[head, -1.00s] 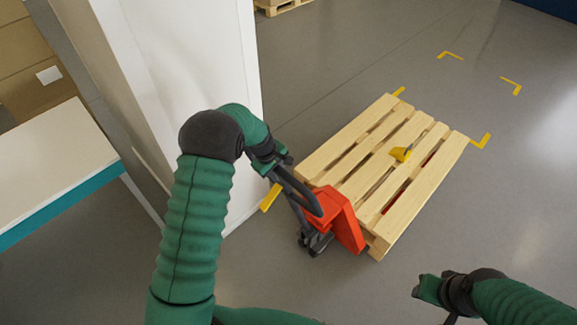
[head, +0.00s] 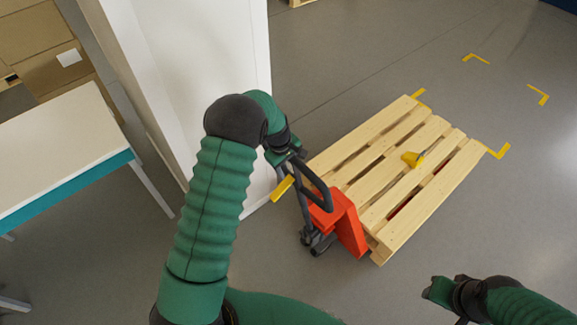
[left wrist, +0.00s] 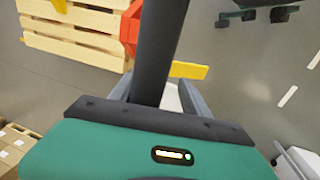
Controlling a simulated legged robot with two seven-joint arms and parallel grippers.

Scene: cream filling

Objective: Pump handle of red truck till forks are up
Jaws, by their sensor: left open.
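The red pallet truck (head: 341,221) stands at the near end of a wooden pallet, with its forks under the slats. Its dark looped handle (head: 322,196) rises toward my left arm. My left gripper (head: 284,157) is at the handle's upper left side, and its jaws are open. In the left wrist view a dark handle bar (left wrist: 155,55) passes close in front of the gripper, with the red body (left wrist: 131,28) behind it. Whether the fingers touch the bar is hidden. My right gripper (head: 436,290) is at the lower right, away from the truck; its fingers are unclear.
The pallet (head: 420,150) carries a small yellow object (head: 413,159). Yellow corner marks (head: 540,94) lie on the floor beyond. A white wall panel (head: 205,80) stands close left of my left arm. A white table (head: 60,150) is at the left. The floor to the right is clear.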

